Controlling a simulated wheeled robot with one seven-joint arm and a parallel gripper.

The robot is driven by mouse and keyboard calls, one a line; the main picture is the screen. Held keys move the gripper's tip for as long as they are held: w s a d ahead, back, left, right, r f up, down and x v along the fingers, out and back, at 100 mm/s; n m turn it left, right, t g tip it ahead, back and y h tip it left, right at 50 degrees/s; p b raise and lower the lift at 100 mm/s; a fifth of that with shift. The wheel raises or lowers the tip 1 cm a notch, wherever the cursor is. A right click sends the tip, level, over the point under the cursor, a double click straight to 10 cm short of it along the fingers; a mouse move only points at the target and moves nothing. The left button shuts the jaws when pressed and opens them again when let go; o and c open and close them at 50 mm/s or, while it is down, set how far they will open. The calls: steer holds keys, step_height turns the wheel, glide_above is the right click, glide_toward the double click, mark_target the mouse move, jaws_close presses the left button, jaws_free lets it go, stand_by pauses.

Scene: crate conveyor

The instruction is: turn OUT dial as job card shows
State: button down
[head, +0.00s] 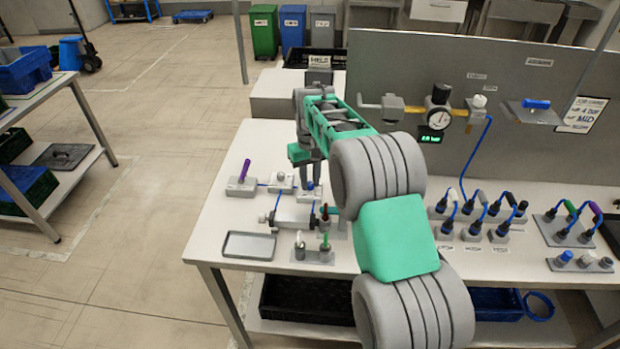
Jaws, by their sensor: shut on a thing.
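My gripper (312,181) points down over the left part of the bench. It is shut on the small knob of a grey block (310,194) with a bit of blue showing; the fingers hide most of the knob. I cannot read a label there, so I cannot tell from lettering that it is the OUT dial. A similar grey block with a pale knob (281,181) stands just to its left. The job card (584,114) hangs on the panel at the right; "4" and "MID" are readable, the rest is too small.
A purple-handled lever block (242,186), a grey cylinder (300,216), an empty tray (249,246) and a block with red and green parts (325,246) crowd the gripper. A round gauge (438,118) and blue-hosed couplings (482,212) are to the right.

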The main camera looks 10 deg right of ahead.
mark_target(309, 183)
steer(key=shift+w+n, duration=0.1)
steer(key=shift+n, duration=0.9)
steer(key=c, duration=1.2)
jaws_free()
steer(key=shift+c, duration=0.2)
step_height(309, 183, up, 8)
steer(key=shift+a+f, duration=0.1)
